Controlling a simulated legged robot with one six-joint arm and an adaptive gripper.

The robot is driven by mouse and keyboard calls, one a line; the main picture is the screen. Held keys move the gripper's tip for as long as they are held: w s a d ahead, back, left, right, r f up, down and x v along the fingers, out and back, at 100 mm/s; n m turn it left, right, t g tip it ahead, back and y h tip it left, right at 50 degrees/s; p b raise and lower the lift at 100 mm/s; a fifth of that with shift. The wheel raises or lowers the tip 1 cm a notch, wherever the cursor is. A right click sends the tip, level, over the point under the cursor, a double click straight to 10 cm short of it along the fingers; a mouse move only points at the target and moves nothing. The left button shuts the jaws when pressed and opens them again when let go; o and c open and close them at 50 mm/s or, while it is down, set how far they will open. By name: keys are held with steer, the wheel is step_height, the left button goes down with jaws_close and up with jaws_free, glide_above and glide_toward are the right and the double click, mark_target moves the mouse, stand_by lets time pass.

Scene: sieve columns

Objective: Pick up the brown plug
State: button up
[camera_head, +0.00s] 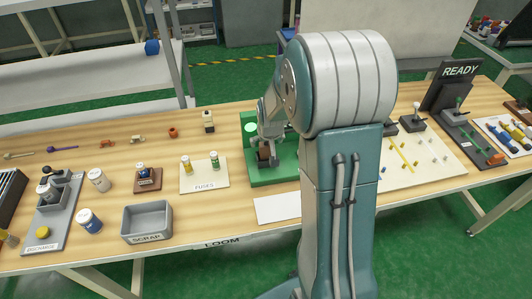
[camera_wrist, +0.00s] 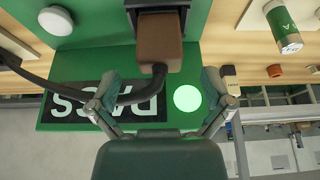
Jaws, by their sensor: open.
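The brown plug (camera_wrist: 160,40) sits in a dark holder on the green panel (camera_wrist: 60,120) at the top middle of the wrist view, with a black cable coming from it. In the head view the plug (camera_head: 264,153) shows small below my gripper, at the green stand (camera_head: 255,179). My gripper (camera_wrist: 160,86) is open, its two fingers spread to either side of the cable. The plug lies beyond the fingertips in the wrist view, with nothing between the fingers gripping it. My arm hides part of the green stand in the head view.
A fuses board (camera_head: 195,176) with two small cylinders lies left of the stand. A grey scrap bin (camera_head: 147,220) stands at the front left. A white sheet (camera_head: 277,208) lies in front of the stand. A pale round button (camera_wrist: 187,98) is on the green panel.

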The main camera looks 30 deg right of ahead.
mark_target(266, 153)
steer(key=x, duration=0.4)
steer(key=shift+s+a, duration=0.1)
steer(key=shift+a, duration=0.05)
steer(key=shift+d+f, duration=0.25)
steer(key=shift+f, duration=0.2)
steer(key=shift+a, duration=0.1)
steer(key=c, duration=1.4)
